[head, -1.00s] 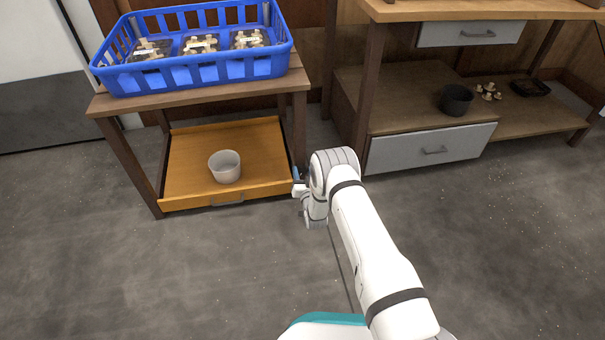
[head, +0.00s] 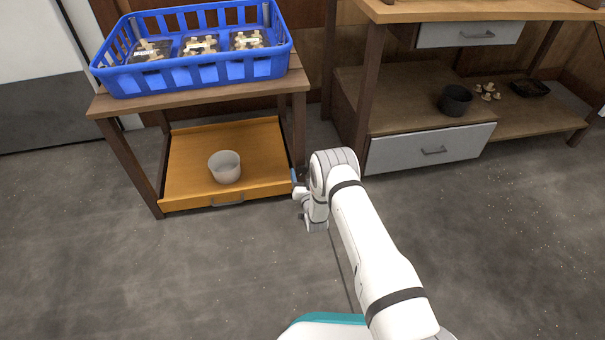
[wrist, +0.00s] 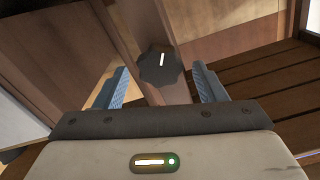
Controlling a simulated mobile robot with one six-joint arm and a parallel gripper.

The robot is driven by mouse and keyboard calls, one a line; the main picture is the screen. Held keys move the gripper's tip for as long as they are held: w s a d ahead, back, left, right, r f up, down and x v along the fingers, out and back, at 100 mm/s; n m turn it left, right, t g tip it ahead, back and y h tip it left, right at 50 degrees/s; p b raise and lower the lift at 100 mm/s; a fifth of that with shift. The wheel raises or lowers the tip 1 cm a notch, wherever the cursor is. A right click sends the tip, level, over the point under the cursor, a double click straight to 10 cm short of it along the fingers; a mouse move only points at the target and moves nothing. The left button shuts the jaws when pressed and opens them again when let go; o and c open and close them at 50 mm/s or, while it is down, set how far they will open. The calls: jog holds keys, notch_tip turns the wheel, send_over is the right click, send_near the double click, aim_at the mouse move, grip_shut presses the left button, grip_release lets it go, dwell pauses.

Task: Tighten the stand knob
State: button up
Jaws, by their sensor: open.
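The stand knob (wrist: 160,68) is dark, round and scalloped, with a white mark pointing nearly straight up. It sits on a brown wooden leg (wrist: 142,25) of the stand. My gripper (wrist: 160,72) is open, with one blue-grey finger on each side of the knob and a visible gap on both sides in the wrist view. How deep the fingers reach around the knob cannot be told. In the head view the stand (head: 130,160) is at the left, and my gripper (head: 295,180) is by its front right leg. The knob is hidden there.
A blue crate (head: 190,75) with several mushroom packs stands on the stand. A white cup (head: 225,168) sits on the orange lower shelf (head: 190,200). A workbench with a grey drawer (head: 430,148) is at the right. The floor in front is clear.

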jog(key=p+v, duration=0.2)
jog(key=v, duration=0.5)
jog(key=shift+p, duration=0.3)
jog(key=shift+r, duration=0.1)
